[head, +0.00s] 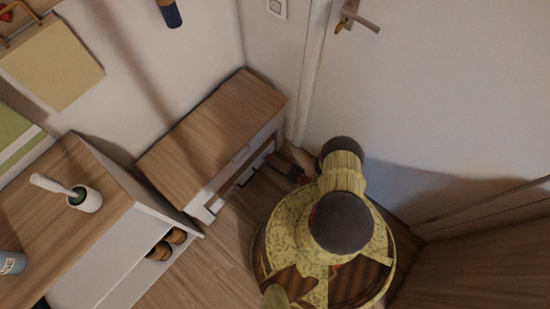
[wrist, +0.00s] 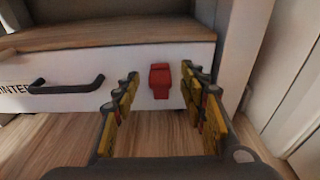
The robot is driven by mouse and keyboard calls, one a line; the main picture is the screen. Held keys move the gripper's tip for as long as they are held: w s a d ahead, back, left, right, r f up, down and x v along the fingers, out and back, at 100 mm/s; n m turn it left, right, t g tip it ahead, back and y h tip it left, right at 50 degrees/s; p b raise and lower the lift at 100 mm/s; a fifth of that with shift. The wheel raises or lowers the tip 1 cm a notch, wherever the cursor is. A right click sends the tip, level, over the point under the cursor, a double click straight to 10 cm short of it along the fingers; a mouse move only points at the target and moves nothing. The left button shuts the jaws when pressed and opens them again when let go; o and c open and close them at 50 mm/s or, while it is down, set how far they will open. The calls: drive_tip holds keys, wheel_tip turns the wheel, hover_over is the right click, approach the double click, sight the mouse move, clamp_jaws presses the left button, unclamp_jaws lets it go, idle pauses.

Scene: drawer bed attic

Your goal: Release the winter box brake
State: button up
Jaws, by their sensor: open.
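The winter box (wrist: 120,62) is a low white-fronted box with a black handle (wrist: 68,86) and a partly cut-off label ending in "INTER". Its brake (wrist: 160,84) is a small red lever on the right part of the front, pointing down. My gripper (wrist: 160,74) is open, with its yellow-and-grey fingers on either side of the brake and apart from it. In the head view my gripper (head: 291,169) is small and partly hidden by my arm, near the right end of the low wooden-topped cabinet (head: 215,125). The brake cannot be made out there.
A white door (head: 430,110) with a metal handle stands at the right. A wood-topped shelf (head: 75,235) at the left holds a white cup with a brush (head: 85,199). Brown shoes (head: 168,244) sit in its lower opening. Bare wooden floor (head: 215,270) lies in front.

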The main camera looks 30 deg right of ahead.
wheel_tip(320, 180, up, 10)
idle(0.7)
drive_tip(key=shift+f, duration=0.1)
drive_tip(key=shift+w, duration=0.1)
